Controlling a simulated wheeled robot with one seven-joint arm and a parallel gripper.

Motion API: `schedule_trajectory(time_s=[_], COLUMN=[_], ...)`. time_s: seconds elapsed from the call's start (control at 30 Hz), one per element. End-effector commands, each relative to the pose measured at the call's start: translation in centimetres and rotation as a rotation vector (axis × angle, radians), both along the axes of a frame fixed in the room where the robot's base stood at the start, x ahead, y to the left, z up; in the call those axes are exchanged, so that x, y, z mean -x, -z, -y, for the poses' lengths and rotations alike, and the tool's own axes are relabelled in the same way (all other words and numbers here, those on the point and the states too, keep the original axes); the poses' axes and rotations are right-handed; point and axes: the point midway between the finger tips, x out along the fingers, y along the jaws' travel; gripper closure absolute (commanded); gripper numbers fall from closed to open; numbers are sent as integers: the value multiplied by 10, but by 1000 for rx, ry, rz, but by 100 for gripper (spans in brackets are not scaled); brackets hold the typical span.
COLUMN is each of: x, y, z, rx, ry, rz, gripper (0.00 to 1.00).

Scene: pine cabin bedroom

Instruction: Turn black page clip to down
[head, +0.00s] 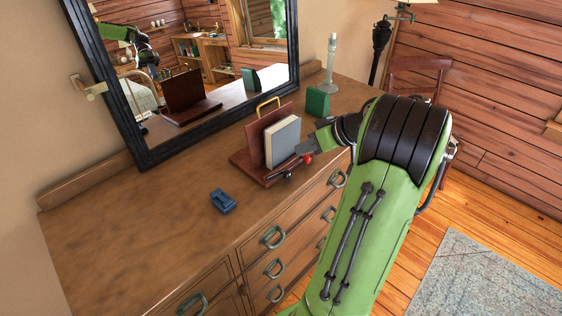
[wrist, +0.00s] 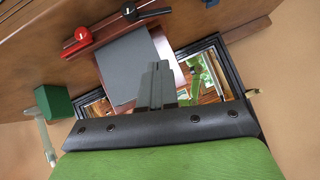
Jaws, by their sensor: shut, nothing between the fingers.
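A reddish-brown book stand (head: 250,167) on the dresser holds a grey book (head: 283,142) upright; the book's dark cover shows in the wrist view (wrist: 124,62). Two page clips are along the stand's front ledge. The black page clip (wrist: 130,12) has a round black hub and a dark lever pointing right in the wrist view; it is small and dark in the head view (head: 287,174). My gripper (wrist: 158,66) is shut and empty, in front of the book cover, apart from the black clip.
A blue object (head: 223,201) lies on the dresser top (head: 150,235) left of the stand. A green block (head: 317,103) and a pale lamp-like post (head: 332,62) stand behind it. A black-framed mirror (head: 157,152) leans at the back. The dresser's front left is clear.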

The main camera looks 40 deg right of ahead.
Motion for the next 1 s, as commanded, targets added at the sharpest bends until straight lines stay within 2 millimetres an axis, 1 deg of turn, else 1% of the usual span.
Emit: schedule_trajectory(time_s=[0.03, 0.1, 0.4, 0.5, 0.6, 0.73, 1.0], x=[-7, -18, -64, -61, -61, -61, -61], y=[9, 20, 64, 83, 93, 98, 98], z=[-4, -7, -22, -26, -29, -31, -31], rx=[-3, -3, -3, -6, -4, -3, -1], ry=[-6, -6, -5, 0, 1, -1, -1], rz=[0, -2, -3, -4, -3, -3, -3], gripper=[100, 100, 100, 100, 100, 100, 100])
